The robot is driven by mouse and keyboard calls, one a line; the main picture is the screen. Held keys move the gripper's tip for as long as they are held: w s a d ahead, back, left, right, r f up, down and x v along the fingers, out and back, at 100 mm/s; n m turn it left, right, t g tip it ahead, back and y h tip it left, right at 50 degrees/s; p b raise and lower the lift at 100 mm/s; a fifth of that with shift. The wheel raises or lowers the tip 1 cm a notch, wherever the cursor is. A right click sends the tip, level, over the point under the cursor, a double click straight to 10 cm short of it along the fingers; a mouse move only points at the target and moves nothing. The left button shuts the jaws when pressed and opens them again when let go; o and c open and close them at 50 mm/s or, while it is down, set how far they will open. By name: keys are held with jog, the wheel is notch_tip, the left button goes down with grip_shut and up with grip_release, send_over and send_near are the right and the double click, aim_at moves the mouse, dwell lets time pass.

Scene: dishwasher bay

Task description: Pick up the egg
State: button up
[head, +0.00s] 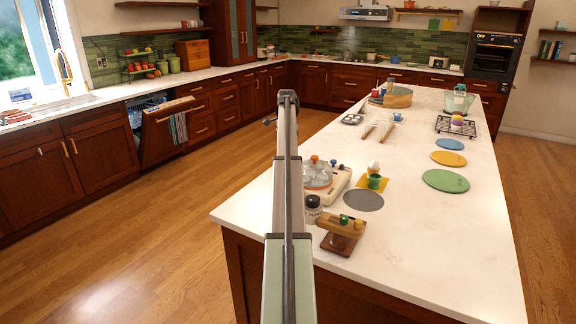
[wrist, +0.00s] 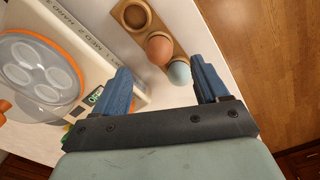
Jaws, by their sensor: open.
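In the wrist view, a pale blue egg (wrist: 180,73) and a brown egg (wrist: 158,49) sit side by side in a wooden egg holder (wrist: 137,36) with round hollows. My gripper (wrist: 160,64) is open, with its blue fingers on either side of the line of eggs and nothing held. The pale blue egg appears nearest the jaws. I cannot tell the height gap to the eggs. In the head view my arm blocks this holder, and my gripper's fingers do not show clearly. A pale egg-shaped thing (head: 374,166) sits above a green cup (head: 375,182) on the island.
An egg cooker (wrist: 40,70) with a clear lid and orange rim stands close left of my gripper; it also shows in the head view (head: 338,184). A wooden stand (head: 342,236) and a dark-lidded jar (head: 312,210) are nearby. The counter edge lies right of the holder.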

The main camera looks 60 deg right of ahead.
jog(key=shift+s+d+f, duration=0.1)
jog(key=shift+s+f, duration=0.05)
jog(key=shift+f, duration=3.5)
jog(key=shift+c, duration=0.2)
jog(key=c, duration=0.7)
